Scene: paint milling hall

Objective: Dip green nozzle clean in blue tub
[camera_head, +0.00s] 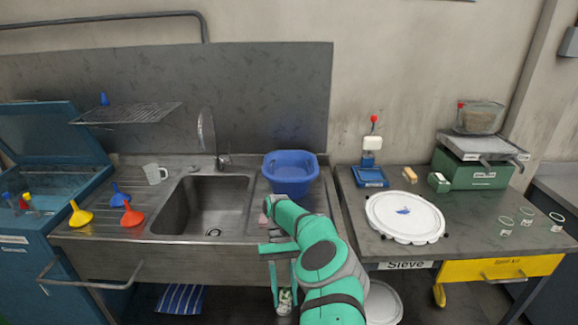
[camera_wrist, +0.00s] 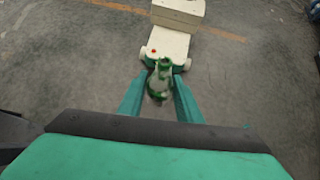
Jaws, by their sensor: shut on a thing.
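The blue tub (camera_head: 290,186) stands upright on the drainer to the right of the sink. My gripper (camera_head: 284,292) points down in front of the counter edge, below and nearer than the tub. It is shut on the green nozzle (camera_head: 285,303), which looks green with pale, whitish patches. In the wrist view the nozzle (camera_wrist: 159,80) sits between the two green fingertips (camera_wrist: 158,98), with bare floor beneath it. My arm hides part of the counter front. What the tub holds cannot be seen clearly.
The sink basin (camera_head: 202,205) lies left of the tub. A pinkish block (camera_head: 264,219) lies near the front edge. The sieve (camera_head: 405,217) is on the right bench.

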